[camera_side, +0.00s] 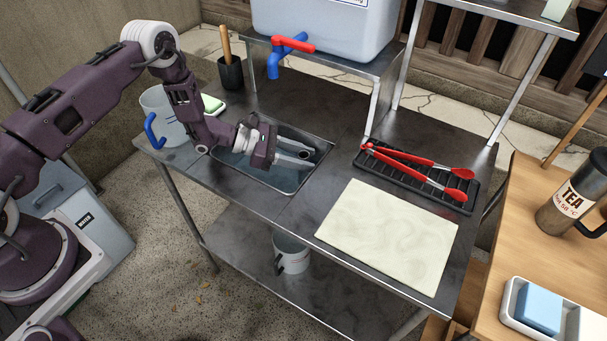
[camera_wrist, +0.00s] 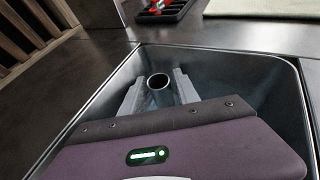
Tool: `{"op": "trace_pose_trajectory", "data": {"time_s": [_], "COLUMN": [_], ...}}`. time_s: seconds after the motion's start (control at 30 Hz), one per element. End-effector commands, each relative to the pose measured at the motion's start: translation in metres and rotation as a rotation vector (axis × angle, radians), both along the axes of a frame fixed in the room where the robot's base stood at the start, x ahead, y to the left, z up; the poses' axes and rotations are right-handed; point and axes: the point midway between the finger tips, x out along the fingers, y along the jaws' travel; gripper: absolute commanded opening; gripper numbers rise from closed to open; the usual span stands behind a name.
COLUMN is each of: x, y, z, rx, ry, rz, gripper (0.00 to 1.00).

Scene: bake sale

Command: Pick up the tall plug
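The tall plug looks like an upright grey tube with a dark open top; in the wrist view its top (camera_wrist: 158,82) shows inside the sink, and in the side view its round end (camera_side: 304,155) shows by the fingertips. The metal sink (camera_side: 240,172) is set into the steel counter. My gripper (camera_side: 303,152) reaches low over the sink from the left. In the wrist view the fingers of my gripper (camera_wrist: 159,86) are apart, one on each side of the tube, with narrow gaps visible. The lower part of the tube is hidden.
Red-handled tongs (camera_side: 420,168) lie on a black rack (camera_side: 376,167) to the right of the sink. A pale board (camera_side: 388,236) lies in front of them. A water tank with a blue tap (camera_side: 277,67) stands behind, and a clear jug (camera_side: 163,112) stands left.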

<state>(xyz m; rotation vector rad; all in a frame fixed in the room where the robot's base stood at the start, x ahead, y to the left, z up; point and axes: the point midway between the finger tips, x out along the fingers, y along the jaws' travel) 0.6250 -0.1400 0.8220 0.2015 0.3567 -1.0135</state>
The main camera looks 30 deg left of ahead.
Motion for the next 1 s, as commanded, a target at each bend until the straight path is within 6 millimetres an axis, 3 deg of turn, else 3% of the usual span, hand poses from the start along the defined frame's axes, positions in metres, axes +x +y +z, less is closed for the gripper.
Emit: {"op": "trace_pose_trajectory", "data": {"time_s": [0.13,0.33,1.0], "x": [0.0001,0.0001,0.0001], "y": [0.0003,0.0005,0.0006], "z": [0.0001,0.0004,0.0007], "rx": [0.0,0.0,0.0], "ry": [0.001,0.0,0.0], "rz": [0.0,0.001,0.001], "gripper": [0.37,0.0,0.0]}}
